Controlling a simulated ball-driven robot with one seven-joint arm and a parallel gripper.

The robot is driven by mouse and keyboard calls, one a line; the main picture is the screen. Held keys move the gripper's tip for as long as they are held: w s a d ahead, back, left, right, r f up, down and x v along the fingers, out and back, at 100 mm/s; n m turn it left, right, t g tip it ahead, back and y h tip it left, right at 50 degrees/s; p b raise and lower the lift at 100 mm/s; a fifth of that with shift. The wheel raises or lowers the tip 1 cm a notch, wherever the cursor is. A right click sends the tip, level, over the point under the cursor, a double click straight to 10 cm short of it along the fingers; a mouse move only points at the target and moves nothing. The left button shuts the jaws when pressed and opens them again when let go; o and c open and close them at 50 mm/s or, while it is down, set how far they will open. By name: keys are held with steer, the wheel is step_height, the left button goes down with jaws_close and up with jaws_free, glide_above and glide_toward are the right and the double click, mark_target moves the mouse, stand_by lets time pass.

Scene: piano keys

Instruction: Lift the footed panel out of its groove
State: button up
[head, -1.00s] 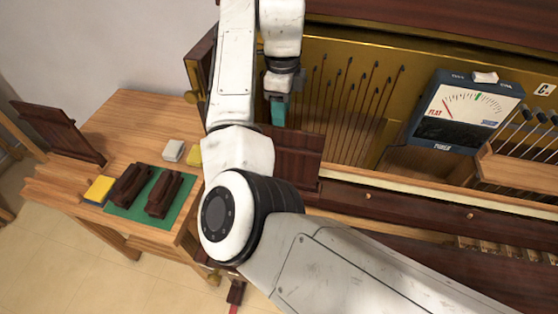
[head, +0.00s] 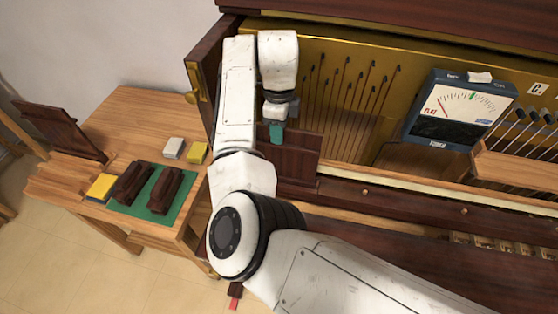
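A dark brown wooden panel (head: 302,160) stands upright at the left end of the open piano, in front of the strings. Its lower edge meets the piano's ledge; any feet and the groove cannot be made out. My gripper (head: 277,134) points down at the panel's top edge, with a teal finger overlapping the upper part of the panel. Only one finger shows clearly, so I cannot tell whether it is shut on the panel or only in front of it. My arm hides the panel's left side.
Another dark panel (head: 62,132) stands tilted on the wooden side table (head: 150,108). A green mat (head: 150,205) holds two dark brown blocks (head: 164,190). Yellow (head: 197,152) and white (head: 173,148) blocks lie nearby. A blue meter (head: 460,108) stands right in the piano.

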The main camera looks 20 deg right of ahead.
jaws_close()
steer(key=shift+r, duration=0.1)
stand_by(1.0)
